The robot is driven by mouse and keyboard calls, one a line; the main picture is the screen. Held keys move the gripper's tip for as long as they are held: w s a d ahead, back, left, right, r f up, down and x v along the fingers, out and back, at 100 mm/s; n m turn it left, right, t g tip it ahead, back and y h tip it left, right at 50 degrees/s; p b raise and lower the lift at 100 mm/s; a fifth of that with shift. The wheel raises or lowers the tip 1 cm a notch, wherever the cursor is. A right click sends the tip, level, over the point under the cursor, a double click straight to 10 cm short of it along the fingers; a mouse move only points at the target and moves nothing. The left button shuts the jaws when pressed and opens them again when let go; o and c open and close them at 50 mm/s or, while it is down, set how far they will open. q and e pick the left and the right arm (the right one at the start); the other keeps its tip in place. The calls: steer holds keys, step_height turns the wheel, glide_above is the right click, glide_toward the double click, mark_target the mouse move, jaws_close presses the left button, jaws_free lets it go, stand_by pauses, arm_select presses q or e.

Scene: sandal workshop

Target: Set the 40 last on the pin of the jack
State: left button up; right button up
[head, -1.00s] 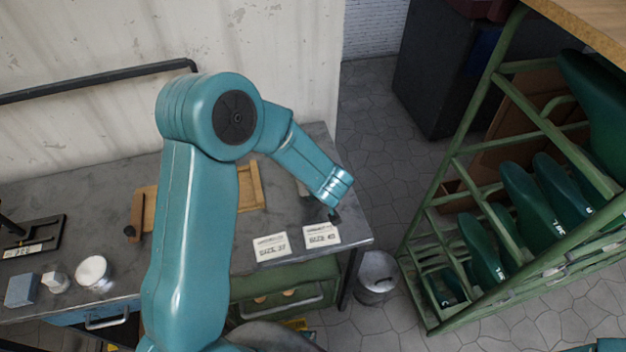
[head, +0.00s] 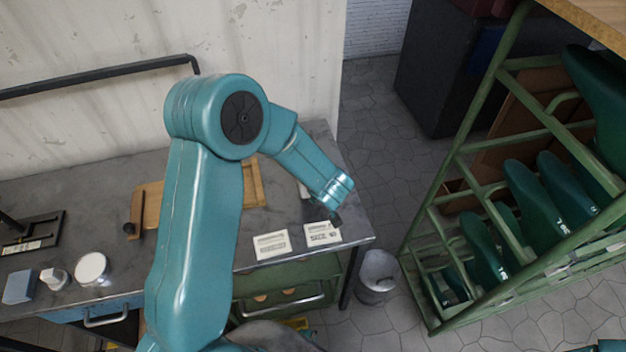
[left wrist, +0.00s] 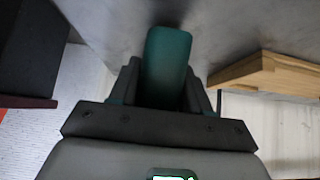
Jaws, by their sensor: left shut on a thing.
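My left gripper (head: 335,214) is over the right end of the grey bench (head: 90,180), near the size cards, its jaws small and dark in the head view. In the left wrist view, the left gripper (left wrist: 163,88) is shut on a green last (left wrist: 166,55), which stands between its two dark fingers. The size on this last cannot be read. In the head view the held last is not clearly visible. A black stand (head: 35,232) with an upright post at the far left of the bench may be the jack; its pin is not clear. My right gripper is not in view.
A SIZE 37 card (head: 271,245) and a SIZE 40 card (head: 321,234) lie at the bench front. A wooden tray (head: 253,180), white round container (head: 91,268) and blue block (head: 19,287) are on the bench. A green rack (head: 437,225) holds several lasts; a bin (head: 377,283) stands on the floor.

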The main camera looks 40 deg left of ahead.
arm_select(q)
steer(key=o, duration=1.1)
steer(key=p+v, duration=0.3)
steer(key=v, duration=1.3)
steer(key=shift+s, duration=0.15)
steer(key=shift+d, duration=0.1)
